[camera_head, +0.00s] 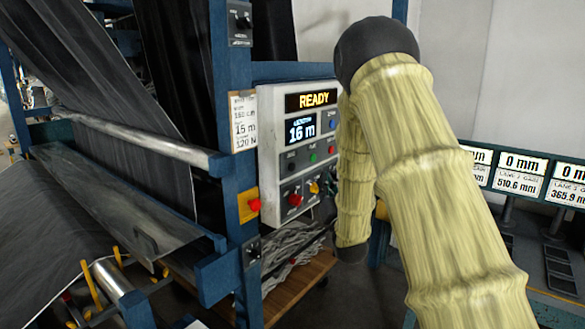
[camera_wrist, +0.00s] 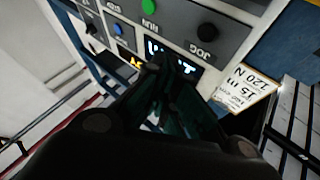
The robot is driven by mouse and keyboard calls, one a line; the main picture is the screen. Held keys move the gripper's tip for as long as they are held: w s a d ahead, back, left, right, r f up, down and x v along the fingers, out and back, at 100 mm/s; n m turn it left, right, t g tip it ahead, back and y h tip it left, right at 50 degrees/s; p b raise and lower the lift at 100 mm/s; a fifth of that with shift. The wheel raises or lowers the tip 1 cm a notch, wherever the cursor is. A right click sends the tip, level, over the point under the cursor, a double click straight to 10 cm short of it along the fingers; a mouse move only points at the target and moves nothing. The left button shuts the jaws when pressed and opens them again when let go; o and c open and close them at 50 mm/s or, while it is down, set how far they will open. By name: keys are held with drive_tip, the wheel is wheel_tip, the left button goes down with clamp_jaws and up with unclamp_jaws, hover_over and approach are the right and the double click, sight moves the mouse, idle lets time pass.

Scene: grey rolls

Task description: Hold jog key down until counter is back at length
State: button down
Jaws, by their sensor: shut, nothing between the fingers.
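The jog key is a black round button (camera_wrist: 207,31) labelled JOG in the wrist view. In the head view a black button (camera_head: 291,166) sits left of the green one on the control panel. The counter display (camera_head: 301,129) reads 16 m, and an amber sign (camera_head: 313,100) above it reads READY. My gripper (camera_wrist: 166,75) is shut and empty in the wrist view, in front of the panel and partly covering the display (camera_wrist: 185,70). It appears apart from the jog key, left of and below it in that picture. In the head view my arm hides the gripper.
A paper card (camera_head: 243,122) showing 15 m and 120 N hangs left of the panel. A green button (camera_wrist: 150,6) is beside the jog key. A red button (camera_head: 254,205) on yellow and a red knob (camera_head: 295,199) are below. Dark fabric (camera_head: 95,60) fills the left.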

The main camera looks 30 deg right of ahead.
sight(292, 167)
drive_tip(key=shift+s+d+r+t, duration=0.1)
drive_tip(key=shift+d+r+t, duration=0.1)
drive_tip(key=shift+r, duration=0.4)
drive_tip(key=shift+d+r+t, duration=0.1)
drive_tip(key=shift+d+r, duration=0.05)
drive_tip(key=shift+r, duration=0.4)
drive_tip(key=w+a, duration=0.3)
drive_tip(key=w, duration=0.5)
drive_tip(key=shift+a, duration=0.2)
drive_tip(key=shift+w+a, duration=0.1)
drive_tip(key=shift+w, duration=0.15)
idle(0.8)
drive_tip(key=shift+w+a+b, duration=0.1)
drive_tip(key=shift+w+b, duration=0.15)
drive_tip(key=shift+b, duration=0.05)
